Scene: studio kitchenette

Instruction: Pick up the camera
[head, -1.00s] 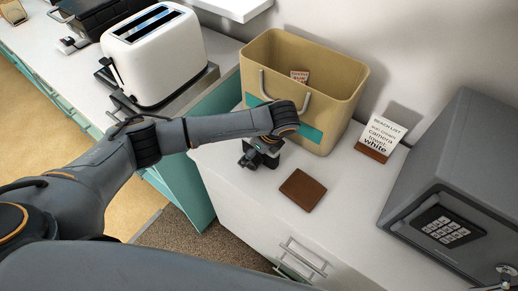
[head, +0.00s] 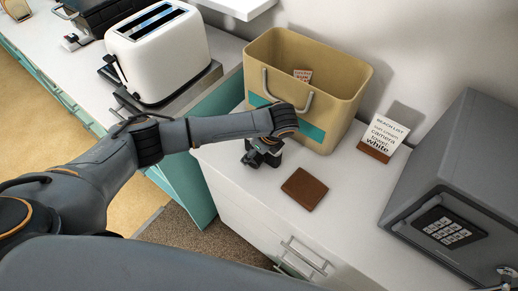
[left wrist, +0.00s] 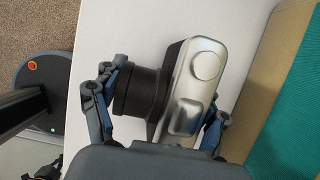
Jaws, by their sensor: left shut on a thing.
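The camera (left wrist: 203,75) has a silver body and a thick black lens. It fills the middle of the left wrist view, above the white counter. My left gripper (left wrist: 160,108) is shut on it, with one finger by the lens side and the other by the silver body. In the head view my left gripper (head: 262,152) is low over the counter, in front of the tan basket. There the wrist hides most of the camera, and I cannot tell whether it touches the counter. My right gripper does not show clearly in any view.
The tan basket (head: 340,105) with a teal band stands just behind the gripper. A brown flat item (head: 304,189) lies to the right. A list card (head: 383,137) and a grey safe (head: 455,180) stand further right. A white toaster (head: 158,52) is at the left.

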